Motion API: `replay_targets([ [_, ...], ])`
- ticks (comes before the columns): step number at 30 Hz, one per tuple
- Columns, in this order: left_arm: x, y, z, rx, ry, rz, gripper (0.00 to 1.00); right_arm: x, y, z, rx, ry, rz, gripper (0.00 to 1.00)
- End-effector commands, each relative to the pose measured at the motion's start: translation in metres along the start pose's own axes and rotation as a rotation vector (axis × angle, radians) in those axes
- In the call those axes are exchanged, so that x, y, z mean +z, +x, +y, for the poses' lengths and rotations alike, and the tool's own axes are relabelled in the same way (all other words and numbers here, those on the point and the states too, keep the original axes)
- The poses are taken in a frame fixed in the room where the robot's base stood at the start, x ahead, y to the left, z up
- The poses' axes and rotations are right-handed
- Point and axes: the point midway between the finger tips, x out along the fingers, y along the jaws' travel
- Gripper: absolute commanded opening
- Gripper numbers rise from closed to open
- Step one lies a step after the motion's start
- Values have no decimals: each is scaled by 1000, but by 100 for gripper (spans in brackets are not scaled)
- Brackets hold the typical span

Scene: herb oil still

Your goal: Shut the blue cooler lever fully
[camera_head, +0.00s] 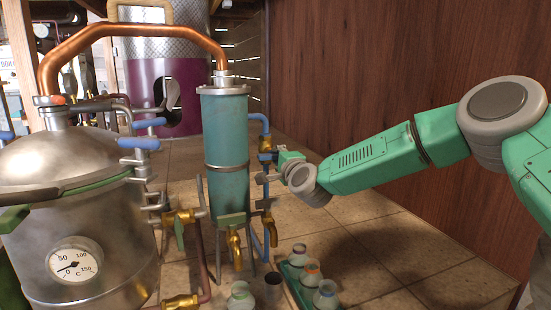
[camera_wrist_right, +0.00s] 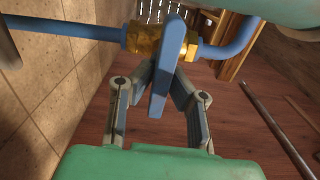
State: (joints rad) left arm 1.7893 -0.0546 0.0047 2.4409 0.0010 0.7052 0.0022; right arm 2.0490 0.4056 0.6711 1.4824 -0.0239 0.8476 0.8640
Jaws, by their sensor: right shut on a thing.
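The blue cooler lever (camera_wrist_right: 166,68) is a flat blue bar on a brass valve (camera_wrist_right: 146,40) in a blue pipe (camera_wrist_right: 70,28). In the right wrist view the lever lies across the pipe's line and points toward my palm. My right gripper (camera_wrist_right: 164,78) is shut on it, one finger at each side. In the head view my right gripper (camera_head: 267,171) is at the right side of the teal cooler column (camera_head: 225,140), by the brass valve (camera_head: 265,144); the lever is mostly hidden there. My left gripper is not in view.
A steel still pot (camera_head: 75,190) with a dial gauge (camera_head: 75,263) stands at left. A copper pipe (camera_head: 130,30) joins it to the column. Brass taps (camera_head: 235,248) and a tray of jars (camera_head: 312,272) are below. The tiled floor at right is clear.

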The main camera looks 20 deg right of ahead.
Motion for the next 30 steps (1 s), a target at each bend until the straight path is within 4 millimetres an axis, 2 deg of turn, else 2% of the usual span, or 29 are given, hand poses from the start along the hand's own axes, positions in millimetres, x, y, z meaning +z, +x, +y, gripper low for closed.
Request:
replay_targets([
  [1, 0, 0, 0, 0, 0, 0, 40, -2, -2, 11, 20, 2, 1, 0],
  [3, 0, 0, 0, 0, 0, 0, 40, -2, -2, 11, 20, 2, 1, 29],
  [4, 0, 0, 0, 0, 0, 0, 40, -2, -2, 11, 20, 2, 1, 32],
  [13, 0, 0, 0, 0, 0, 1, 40, 0, -1, 5, 9, -1, 1, 32],
  [17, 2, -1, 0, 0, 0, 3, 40, 0, -7, 4, 8, 0, 0, 32],
  [20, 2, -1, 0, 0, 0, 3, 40, 0, -21, 4, 9, 0, -1, 32],
  [30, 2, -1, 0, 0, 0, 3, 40, -3, -89, 6, 12, 2, 0, 32],
])
